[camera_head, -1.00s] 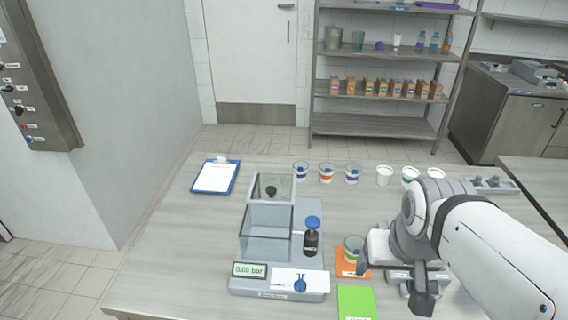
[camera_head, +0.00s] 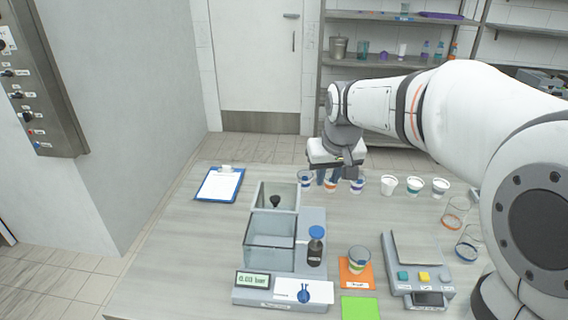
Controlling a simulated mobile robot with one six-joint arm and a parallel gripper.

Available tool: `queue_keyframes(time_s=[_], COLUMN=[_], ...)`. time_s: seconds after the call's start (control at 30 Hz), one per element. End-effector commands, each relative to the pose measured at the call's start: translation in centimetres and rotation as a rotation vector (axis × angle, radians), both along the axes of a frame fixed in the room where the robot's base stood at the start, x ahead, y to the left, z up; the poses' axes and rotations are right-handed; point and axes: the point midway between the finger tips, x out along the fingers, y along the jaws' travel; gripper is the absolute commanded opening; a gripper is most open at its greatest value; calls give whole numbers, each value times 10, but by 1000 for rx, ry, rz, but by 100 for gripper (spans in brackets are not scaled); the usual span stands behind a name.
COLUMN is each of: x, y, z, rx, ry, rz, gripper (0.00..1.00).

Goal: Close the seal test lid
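The seal tester (camera_head: 283,289) stands on the table, a grey unit with a clear-walled chamber (camera_head: 268,242) at its front. Its clear lid (camera_head: 275,197) stands raised behind the chamber, with a black knob (camera_head: 275,201) on it; the chamber's top looks open. No cup is visible in the chamber. My gripper (camera_head: 330,178) is behind and to the right of the lid, over the back row of cups, apart from the lid.
A dark bottle with a blue cap (camera_head: 316,246) stands right of the chamber. A filled cup (camera_head: 358,259) sits on an orange mat (camera_head: 356,280). A scale (camera_head: 418,280) is at right, a clipboard (camera_head: 219,184) at back left. Several cups line the back.

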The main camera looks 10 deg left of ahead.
Motion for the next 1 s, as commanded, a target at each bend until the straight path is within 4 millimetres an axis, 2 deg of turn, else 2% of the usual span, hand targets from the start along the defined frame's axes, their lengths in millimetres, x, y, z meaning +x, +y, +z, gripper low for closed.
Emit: queue_keyframes(time_s=[0.03, 0.2, 0.27, 0.4, 0.5, 0.67, 0.77, 1.0], x=[22, 79, 94, 115, 122, 127, 131, 147], y=[20, 82, 101, 134, 144, 149, 151, 159], z=[-4, -18, -24, -35, -39, -49, -63, -111], rx=[0, 4, 6, 9, 10, 10, 10, 9], ry=[1, -13, -18, -26, -28, -29, -26, -25], rz=[32, 118, 145, 186, 199, 203, 202, 202], gripper=[18, 4, 0, 0, 0, 0, 0, 0])
